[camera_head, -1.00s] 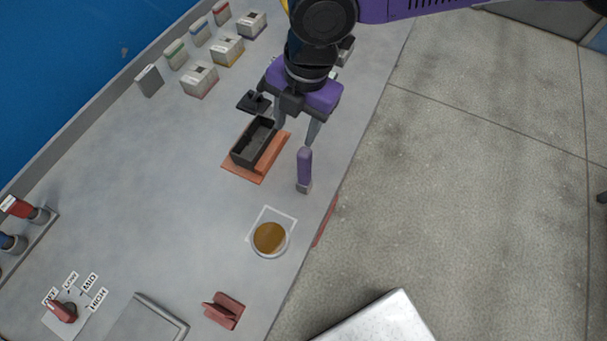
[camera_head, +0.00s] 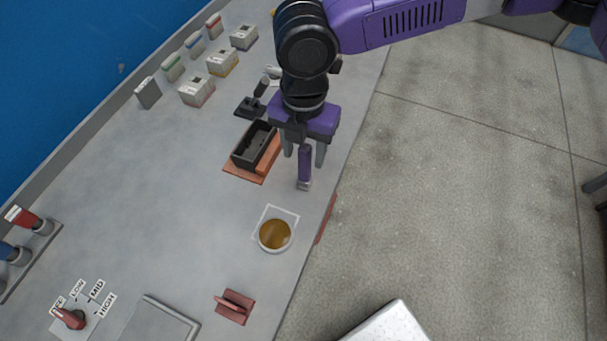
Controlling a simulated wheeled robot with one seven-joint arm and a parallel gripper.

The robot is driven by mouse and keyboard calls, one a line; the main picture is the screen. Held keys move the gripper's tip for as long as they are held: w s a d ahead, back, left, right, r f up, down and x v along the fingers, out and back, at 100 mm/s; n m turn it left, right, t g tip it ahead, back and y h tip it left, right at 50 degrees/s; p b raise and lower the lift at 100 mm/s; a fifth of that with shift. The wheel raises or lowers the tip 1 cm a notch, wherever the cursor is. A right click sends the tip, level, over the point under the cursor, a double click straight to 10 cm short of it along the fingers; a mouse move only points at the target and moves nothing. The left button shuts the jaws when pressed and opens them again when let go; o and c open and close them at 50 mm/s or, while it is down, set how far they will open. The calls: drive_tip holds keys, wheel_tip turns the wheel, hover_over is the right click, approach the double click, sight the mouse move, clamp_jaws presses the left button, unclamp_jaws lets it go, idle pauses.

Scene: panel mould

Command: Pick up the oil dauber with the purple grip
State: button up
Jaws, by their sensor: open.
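The oil dauber with the purple grip (camera_head: 305,163) stands near the right edge of the grey bench, its purple grip up and a pale grey end (camera_head: 303,185) at the bottom. My gripper (camera_head: 304,161) is open and points down over it. One finger is to the left of the grip and one to the right. The upper end of the grip appears to lie between the fingers. I cannot tell whether either finger touches it.
A black mould box (camera_head: 255,146) on an orange-brown board (camera_head: 244,176) stands close to the left. A dish of amber oil (camera_head: 275,235) sits in front. A red bracket (camera_head: 235,306) is near the front edge. Several small boxes (camera_head: 222,62) stand at the back left.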

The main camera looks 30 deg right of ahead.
sight(305, 166)
wheel_tip(305, 166, down, 6)
drive_tip(key=shift+w+d+r+p, duration=0.1)
drive_tip(key=shift+d+p, duration=0.05)
drive_tip(key=shift+p, duration=0.4)
drive_tip(key=shift+c, duration=0.4)
clamp_jaws()
